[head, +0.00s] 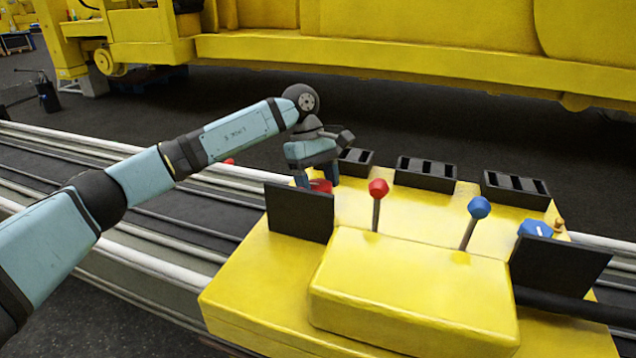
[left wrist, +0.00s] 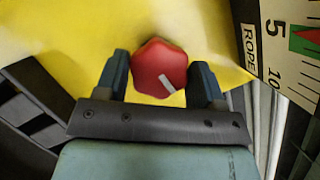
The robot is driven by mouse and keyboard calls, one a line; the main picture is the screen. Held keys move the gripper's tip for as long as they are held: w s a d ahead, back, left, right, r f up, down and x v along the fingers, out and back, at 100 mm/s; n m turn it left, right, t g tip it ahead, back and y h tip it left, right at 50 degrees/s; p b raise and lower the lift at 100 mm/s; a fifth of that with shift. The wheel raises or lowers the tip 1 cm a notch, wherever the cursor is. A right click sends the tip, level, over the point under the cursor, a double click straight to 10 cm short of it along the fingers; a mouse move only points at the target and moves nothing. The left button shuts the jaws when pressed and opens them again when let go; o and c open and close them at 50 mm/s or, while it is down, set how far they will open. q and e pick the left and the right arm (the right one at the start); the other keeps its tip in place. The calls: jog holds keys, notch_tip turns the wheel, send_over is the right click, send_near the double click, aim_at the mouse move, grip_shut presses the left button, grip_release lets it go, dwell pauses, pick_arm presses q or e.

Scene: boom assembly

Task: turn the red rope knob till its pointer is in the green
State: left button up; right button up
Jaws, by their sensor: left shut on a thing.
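The red rope knob (head: 320,186) sits on the far left part of the yellow console, partly hidden by my gripper and a black panel. In the left wrist view the lobed red knob (left wrist: 150,62) has a white pointer mark aimed to the lower right. My left gripper (head: 317,182) reaches down on it, shut with one finger on each side. At the right edge of that view is part of a dial marked ROPE (left wrist: 272,60), with 5 and 10, a green patch and a red pointer tip. The dial is cut off. My right gripper does not show.
The yellow console (head: 410,290) carries a red-topped lever (head: 378,189) and a blue-topped lever (head: 479,208), right of my gripper. A blue knob (head: 535,229) is at the far right. Black panels (head: 300,212) stand at both sides. Slotted black boxes (head: 426,172) line the back.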

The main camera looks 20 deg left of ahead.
pick_arm(q)
jog(key=o, duration=0.9)
jog(key=p+v, duration=0.1)
jog(key=v, duration=1.3)
